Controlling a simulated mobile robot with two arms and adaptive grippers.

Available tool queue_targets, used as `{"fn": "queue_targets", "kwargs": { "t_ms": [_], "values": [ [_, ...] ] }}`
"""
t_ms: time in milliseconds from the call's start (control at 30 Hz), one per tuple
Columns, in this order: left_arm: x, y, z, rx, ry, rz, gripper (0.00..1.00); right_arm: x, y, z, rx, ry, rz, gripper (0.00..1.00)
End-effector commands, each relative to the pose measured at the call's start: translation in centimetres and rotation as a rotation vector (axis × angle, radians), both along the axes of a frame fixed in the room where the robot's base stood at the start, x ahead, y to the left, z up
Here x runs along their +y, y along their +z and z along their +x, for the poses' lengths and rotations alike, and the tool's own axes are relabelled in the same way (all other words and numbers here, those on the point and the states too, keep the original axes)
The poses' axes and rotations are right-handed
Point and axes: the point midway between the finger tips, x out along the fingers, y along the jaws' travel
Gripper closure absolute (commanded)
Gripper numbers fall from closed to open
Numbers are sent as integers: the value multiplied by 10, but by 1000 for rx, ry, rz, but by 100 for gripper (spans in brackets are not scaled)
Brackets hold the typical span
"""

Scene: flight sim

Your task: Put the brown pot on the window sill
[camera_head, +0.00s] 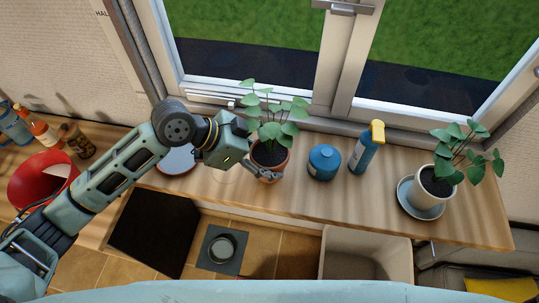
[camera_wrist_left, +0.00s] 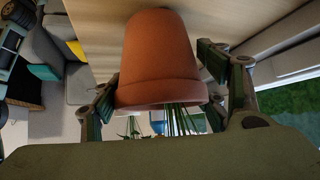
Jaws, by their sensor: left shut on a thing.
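The brown pot (camera_head: 268,156) is terracotta and holds a leafy green plant. My left gripper (camera_head: 265,174) is shut on the brown pot, which is upright over the wooden sill (camera_head: 315,202) below the window. In the left wrist view the brown pot (camera_wrist_left: 158,55) appears upside down between the two fingers of my left gripper (camera_wrist_left: 160,78), its rim toward the palm. I cannot tell whether its base touches the wood. My right gripper is in neither view.
A blue jar (camera_head: 324,162), a blue spray bottle with yellow top (camera_head: 366,150) and a white potted plant on a saucer (camera_head: 430,190) stand right of the pot. A white plate (camera_head: 176,160) lies left. A red container (camera_head: 45,178) is far left.

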Motion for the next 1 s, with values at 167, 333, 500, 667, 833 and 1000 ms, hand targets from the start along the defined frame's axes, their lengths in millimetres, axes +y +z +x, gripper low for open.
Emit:
{"fn": "queue_targets", "kwargs": {
  "t_ms": [167,333,500,667,833,1000],
  "values": [
    [-1,-7,1,-6,-1,-4,80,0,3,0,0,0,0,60],
    [-1,-7,0,-6,-1,-4,80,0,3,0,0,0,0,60],
    [0,-12,0,-1,0,0,31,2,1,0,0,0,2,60],
    [0,-12,0,-1,0,0,17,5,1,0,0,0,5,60],
    [0,-12,0,-1,0,0,12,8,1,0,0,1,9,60],
    [0,-11,0,-1,0,0,12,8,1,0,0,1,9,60]
  ]
}}
